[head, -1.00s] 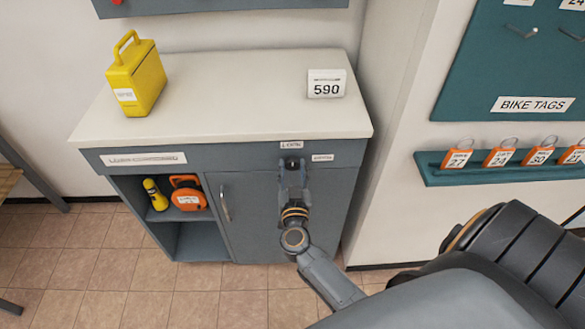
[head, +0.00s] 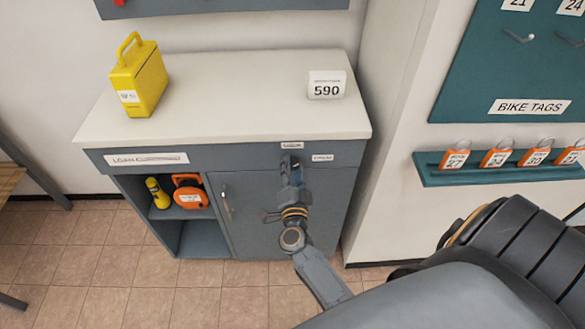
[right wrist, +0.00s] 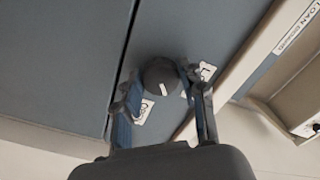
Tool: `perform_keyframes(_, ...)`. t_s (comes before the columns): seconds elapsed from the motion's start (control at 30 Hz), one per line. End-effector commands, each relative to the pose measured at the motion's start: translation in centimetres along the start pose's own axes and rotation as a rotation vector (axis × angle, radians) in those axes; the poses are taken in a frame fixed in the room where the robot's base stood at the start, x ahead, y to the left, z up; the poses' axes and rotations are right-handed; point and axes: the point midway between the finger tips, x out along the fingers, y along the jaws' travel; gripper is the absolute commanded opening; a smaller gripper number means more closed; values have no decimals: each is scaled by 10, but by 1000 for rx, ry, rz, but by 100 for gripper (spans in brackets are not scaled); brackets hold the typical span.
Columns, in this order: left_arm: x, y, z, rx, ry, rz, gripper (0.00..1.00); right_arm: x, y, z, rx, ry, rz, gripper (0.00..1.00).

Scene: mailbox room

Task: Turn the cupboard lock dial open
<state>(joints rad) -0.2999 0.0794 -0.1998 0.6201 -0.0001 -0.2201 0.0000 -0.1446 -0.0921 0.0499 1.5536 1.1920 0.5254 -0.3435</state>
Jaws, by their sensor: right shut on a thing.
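The grey-blue cupboard (head: 260,215) stands against the wall with its door shut. Its dark round lock dial (right wrist: 160,74) shows in the right wrist view, with a short white mark on its face. My right gripper (head: 291,168) is at the upper right of the cupboard front, its fingers shut on the dial from both sides. In the head view the gripper hides most of the dial. A label reading OPEN (right wrist: 144,111) and a partly hidden label starting with L (right wrist: 207,71) sit beside the dial. My left gripper is not in view.
On the white top (head: 220,100) stand a yellow box (head: 148,80) and a 590 sign (head: 327,85). The open shelf holds a yellow flashlight (head: 155,190) and an orange item (head: 189,190). The door handle (head: 226,204) is left of my arm. A tag ledge (head: 435,172) is right.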

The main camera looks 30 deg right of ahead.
Motion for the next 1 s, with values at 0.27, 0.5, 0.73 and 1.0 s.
perform_keyframes(0.27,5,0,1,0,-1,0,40,-1,1,1,261,-1,2,9)
perform_keyframes(0.5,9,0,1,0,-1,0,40,0,1,1,462,0,2,9)
perform_keyframes(0.73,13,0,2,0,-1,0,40,-1,0,1,599,-1,2,9)
perform_keyframes(1.0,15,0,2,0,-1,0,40,0,0,0,681,0,3,9)
